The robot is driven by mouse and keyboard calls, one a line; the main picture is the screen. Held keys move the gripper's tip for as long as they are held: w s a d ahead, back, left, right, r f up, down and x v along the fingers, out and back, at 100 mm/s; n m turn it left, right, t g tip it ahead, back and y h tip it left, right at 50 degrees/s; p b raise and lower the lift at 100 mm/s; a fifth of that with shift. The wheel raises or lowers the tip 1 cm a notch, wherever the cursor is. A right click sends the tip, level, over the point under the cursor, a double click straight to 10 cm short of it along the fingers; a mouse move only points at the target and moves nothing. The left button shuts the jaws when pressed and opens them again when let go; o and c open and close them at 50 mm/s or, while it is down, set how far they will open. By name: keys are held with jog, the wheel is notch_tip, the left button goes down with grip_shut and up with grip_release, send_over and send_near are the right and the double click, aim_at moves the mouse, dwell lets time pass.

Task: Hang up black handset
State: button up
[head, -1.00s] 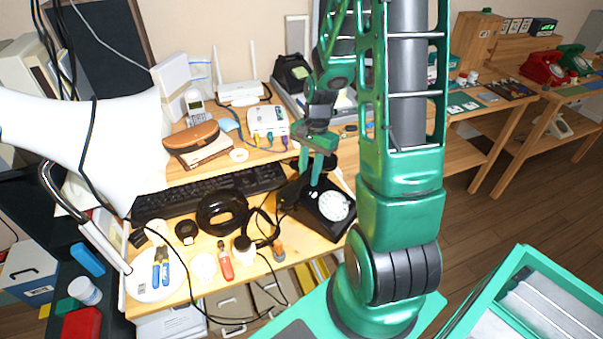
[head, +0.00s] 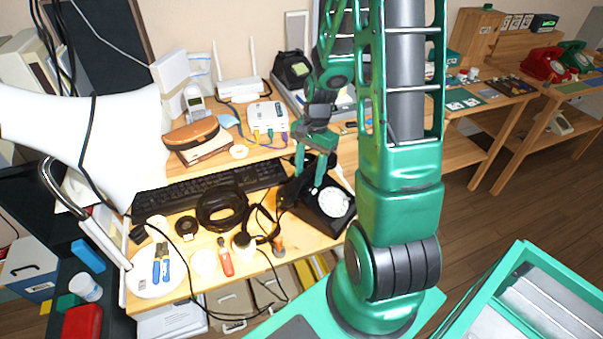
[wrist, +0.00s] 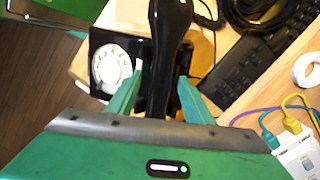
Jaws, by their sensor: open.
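The black dial phone (head: 338,212) stands near the right end of the desk, its white dial (head: 333,201) facing up. It also shows in the wrist view, with its dial (wrist: 112,64) left of the handset. The black handset (wrist: 166,62) runs lengthwise between my fingers and lies over the phone's body; I cannot tell whether it is fully seated on the cradle. In the head view my fingers partly hide it. My gripper (head: 311,178) is open above the phone, one finger on each side of the handset. The wrist view shows the spread fingers (wrist: 160,72).
A coiled black cable (head: 221,208) and a dark keyboard (head: 180,196) lie left of the phone. Red-handled pliers (head: 225,258) lie near the front edge. Another black phone (head: 292,69) stands at the back.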

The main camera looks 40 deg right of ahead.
jog(key=shift+r, duration=0.15)
notch_tip(320, 180, up, 10)
jog(key=d, duration=0.1)
jog(key=shift+w+d+r, duration=0.2)
jog(key=shift+w+d, duration=0.05)
jog(key=shift+w, duration=0.05)
dwell(0.5)
jog(key=s+a+r+n, duration=0.2)
jog(key=s+r+n, duration=0.2)
jog(key=s, duration=0.6)
jog(key=s+a+r+n+h, duration=0.1)
jog(key=s+r+n, duration=0.2)
jog(key=s, duration=0.8)
jog(key=shift+a+r+n+h, duration=0.3)
jog(key=shift+a+r+n, duration=0.05)
jog(key=shift+n, duration=0.45)
jog(key=shift+s, duration=0.1)
